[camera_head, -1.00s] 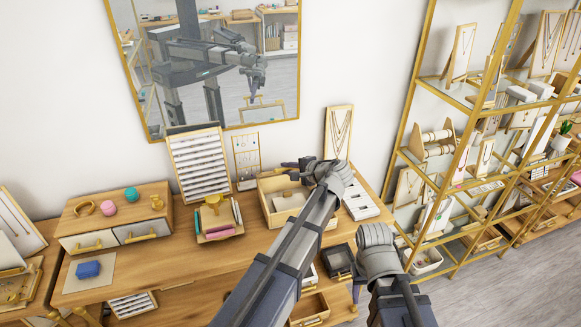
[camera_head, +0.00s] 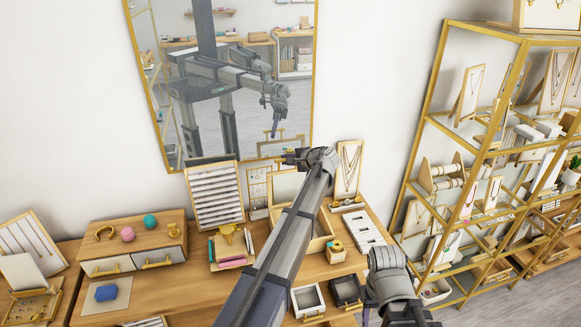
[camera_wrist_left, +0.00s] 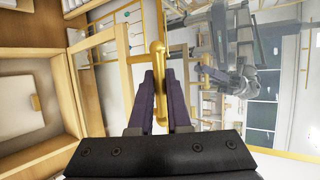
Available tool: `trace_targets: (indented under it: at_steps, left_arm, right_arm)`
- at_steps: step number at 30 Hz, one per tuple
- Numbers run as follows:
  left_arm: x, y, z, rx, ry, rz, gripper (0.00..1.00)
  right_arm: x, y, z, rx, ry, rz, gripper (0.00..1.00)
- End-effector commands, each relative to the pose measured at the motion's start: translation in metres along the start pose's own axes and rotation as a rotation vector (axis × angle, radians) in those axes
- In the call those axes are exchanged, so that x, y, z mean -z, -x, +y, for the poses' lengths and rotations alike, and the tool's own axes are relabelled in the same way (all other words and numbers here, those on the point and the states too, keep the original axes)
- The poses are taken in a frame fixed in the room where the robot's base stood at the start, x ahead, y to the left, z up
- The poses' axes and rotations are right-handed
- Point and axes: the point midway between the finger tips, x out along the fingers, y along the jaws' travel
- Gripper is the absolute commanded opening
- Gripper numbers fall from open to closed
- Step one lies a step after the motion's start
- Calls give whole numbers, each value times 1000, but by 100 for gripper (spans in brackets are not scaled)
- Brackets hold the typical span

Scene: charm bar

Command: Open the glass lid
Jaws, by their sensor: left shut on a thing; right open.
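The wooden box (camera_head: 318,244) with the glass lid stands on the wooden counter. The lid (camera_head: 273,190) is raised, its wooden frame standing steeply at the back of the box. My left gripper (camera_head: 292,158) is at the lid's top edge. In the left wrist view my left gripper (camera_wrist_left: 158,103) has its purple fingers shut on the gold handle (camera_wrist_left: 158,60), beside the lid's wooden frame (camera_wrist_left: 126,85). My left arm covers part of the box and lid. My right gripper (camera_head: 369,299) hangs low at the counter's right front, mostly hidden by its wrist.
A mirror (camera_head: 235,70) hangs on the wall close behind my left gripper. Gold shelves (camera_head: 437,125) stand further right.

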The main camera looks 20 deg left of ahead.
Motion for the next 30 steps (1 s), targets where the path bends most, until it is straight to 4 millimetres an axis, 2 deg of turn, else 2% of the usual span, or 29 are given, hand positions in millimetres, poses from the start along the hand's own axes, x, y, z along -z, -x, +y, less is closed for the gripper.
trace_targets:
  at_steps: [1, 6, 13, 14, 21, 30]
  left_arm:
    - [3, -5, -7, -17, -4, -2, 0]
    - [7, -16, -13, -68, -27, -2, 0]
    - [7, -18, -11, -85, -34, -1, 0]
    - [7, -18, -11, -85, -34, -1, 17]
    - [7, -18, -11, -84, -34, -1, 44]
    - [7, -17, -11, -84, -34, 0, 46]
  right_arm:
    - [0, 6, 1, 0, -1, 0, 50]
    - [-1, 15, 1, 0, -3, -1, 50]
    - [-1, 15, 1, 1, -4, -1, 50]
    - [-1, 15, 1, 1, -3, -1, 50]
    - [-1, 15, 1, 0, -3, -1, 50]
    - [-1, 16, 1, 0, -2, -1, 50]
